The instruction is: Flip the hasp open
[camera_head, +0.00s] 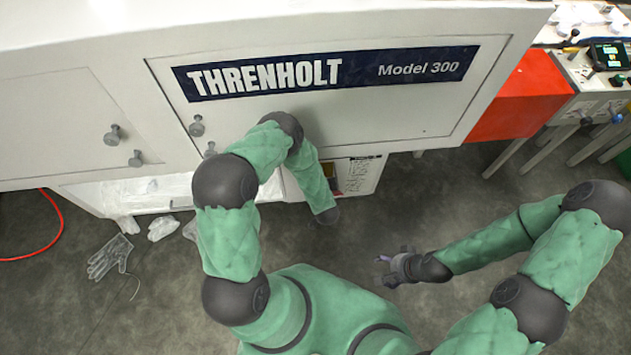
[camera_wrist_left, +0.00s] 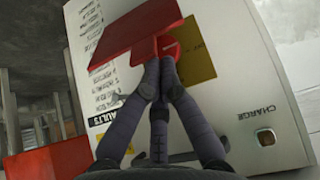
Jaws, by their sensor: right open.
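A red hasp (camera_wrist_left: 135,36) shows in the left wrist view as a flat plate angled out from a white panel (camera_wrist_left: 235,70). A smaller red piece (camera_wrist_left: 168,46) sits beside its right end. My left gripper (camera_wrist_left: 160,68) has its fingertips close together at the smaller red piece, just below the plate; whether anything is between them is hidden. In the head view my left arm reaches the cabinet's lower front, and its gripper and the hasp cannot be made out. My right gripper (camera_head: 392,268) is open and empty above the floor, away from the cabinet.
The white cabinet (camera_head: 340,115) spans the top of the head view, with several grey knobs. A red block (camera_head: 520,95) and a bench stand at the right. Clear gloves (camera_head: 110,256) and a red hose (camera_head: 55,235) lie at the left. The floor around my right gripper is clear.

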